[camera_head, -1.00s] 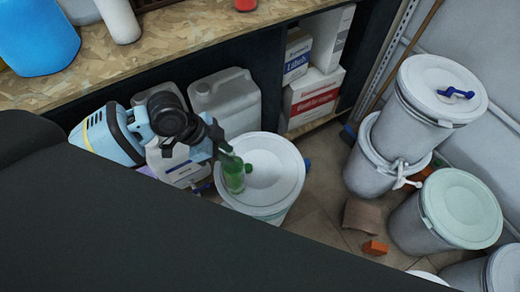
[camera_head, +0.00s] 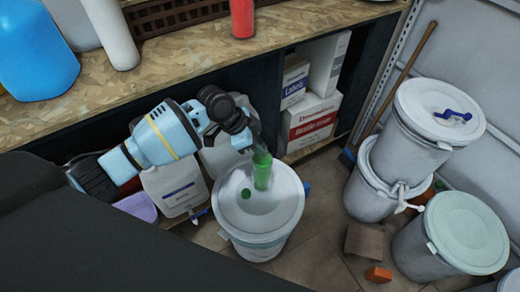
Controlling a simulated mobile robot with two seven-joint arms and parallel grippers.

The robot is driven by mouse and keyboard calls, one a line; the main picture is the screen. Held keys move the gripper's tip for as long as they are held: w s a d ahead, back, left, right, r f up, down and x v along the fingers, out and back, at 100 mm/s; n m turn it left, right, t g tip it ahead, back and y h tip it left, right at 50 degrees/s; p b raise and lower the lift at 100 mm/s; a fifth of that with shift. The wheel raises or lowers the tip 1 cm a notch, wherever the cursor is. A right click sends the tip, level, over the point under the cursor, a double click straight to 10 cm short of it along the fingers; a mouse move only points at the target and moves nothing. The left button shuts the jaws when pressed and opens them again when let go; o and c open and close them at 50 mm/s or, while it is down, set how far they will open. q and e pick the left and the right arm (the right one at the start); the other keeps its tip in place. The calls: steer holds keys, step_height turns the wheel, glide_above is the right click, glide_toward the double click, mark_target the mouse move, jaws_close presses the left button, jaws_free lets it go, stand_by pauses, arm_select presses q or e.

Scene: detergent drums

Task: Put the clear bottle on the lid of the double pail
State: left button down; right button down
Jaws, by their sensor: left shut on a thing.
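The clear bottle (camera_head: 262,171), see-through with green in it, is upright in my left gripper (camera_head: 256,143). The gripper is shut on its upper part. The bottle shows in front of the lid of a single white pail (camera_head: 258,236); I cannot tell whether it touches that lid. The double pail (camera_head: 378,185), two grey-white drums stacked, stands at the right. Its white lid (camera_head: 420,104) has a blue object (camera_head: 453,115) on it. My left gripper is well to the left of the double pail. My right gripper is not in view.
A small green piece (camera_head: 246,193) lies on the single pail's lid. A pale-green-lidded pail (camera_head: 466,232) stands at the lower right. A brown block (camera_head: 364,241) and an orange block (camera_head: 379,274) lie on the floor between. A wooden worktop (camera_head: 180,72) runs behind my left arm.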

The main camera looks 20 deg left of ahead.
arm_select(q)
steer(key=shift+w+r, duration=0.1)
steer(key=shift+w+d, duration=0.2)
steer(key=shift+w, duration=0.25)
steer(key=shift+f, duration=1.75)
steer(key=shift+s+f, duration=0.1)
steer(key=shift+f, duration=0.1)
steer(key=c, duration=1.2)
jaws_free()
steer(key=shift+a+r, duration=0.2)
steer(key=shift+r, duration=0.2)
steer(key=p+v, duration=0.1)
steer(key=v, duration=1)
steer(key=shift+s+r, duration=0.15)
